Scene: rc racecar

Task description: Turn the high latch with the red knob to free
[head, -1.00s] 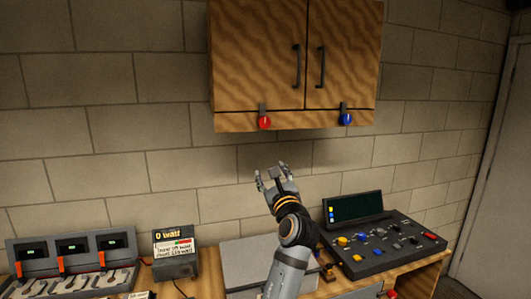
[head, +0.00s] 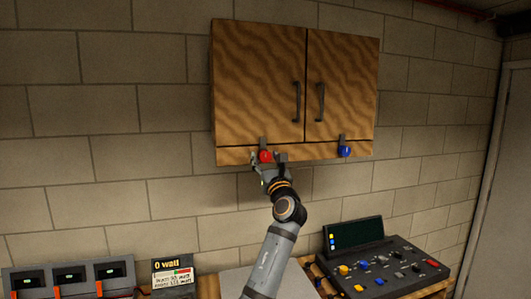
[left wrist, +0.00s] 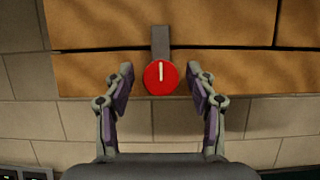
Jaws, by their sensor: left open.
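The red knob (head: 265,156) is on the latch at the lower edge of the wooden wall cabinet (head: 258,80), below its left door. In the left wrist view the red knob (left wrist: 161,77) has a pale line standing upright, and the grey latch bar (left wrist: 161,42) points straight up over the door's lower edge. My left gripper (head: 267,158) is open, with its fingers (left wrist: 160,82) on either side of the knob. A gap shows between each finger and the knob. My right gripper is not in view.
A blue knob (head: 345,151) with its own upright latch is below the right door. A control panel (head: 385,268), a watt display (head: 172,273) and a charger-like unit (head: 68,279) stand below.

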